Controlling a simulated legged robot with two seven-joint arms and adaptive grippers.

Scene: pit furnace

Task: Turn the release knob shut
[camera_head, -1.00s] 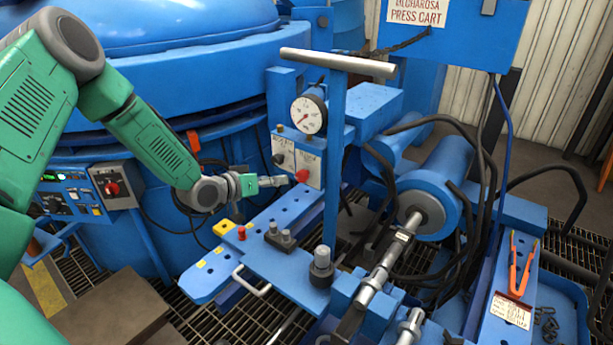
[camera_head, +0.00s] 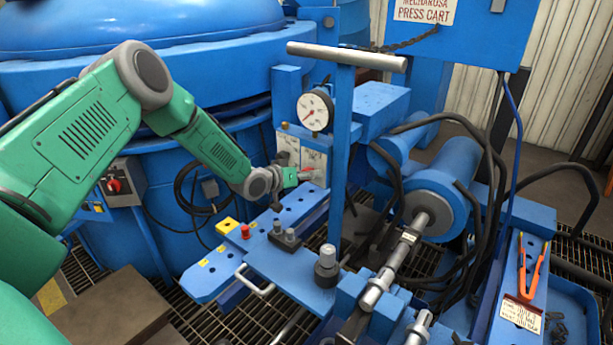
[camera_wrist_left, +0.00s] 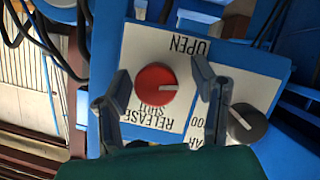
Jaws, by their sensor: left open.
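The red release knob (camera_wrist_left: 155,88) sits on a white plate (camera_wrist_left: 182,125) with upside-down OPEN and RELEASE SHUT lettering in the left wrist view. Its white mark points to the right in that view. My left gripper (camera_wrist_left: 163,83) is open, with one finger on each side of the knob; I cannot tell whether either touches it. In the head view my left gripper (camera_head: 303,174) is in front of the control panel (camera_head: 314,158) under the gauge and mostly hides the knob. My right gripper is not in view.
A dark knob (camera_wrist_left: 247,122) is beside the release knob. A pressure gauge (camera_head: 315,111) is above the panel. A blue upright post (camera_head: 341,150) with a grey crossbar stands just right of my gripper. Black hoses and a blue cylinder (camera_head: 437,195) are further right.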

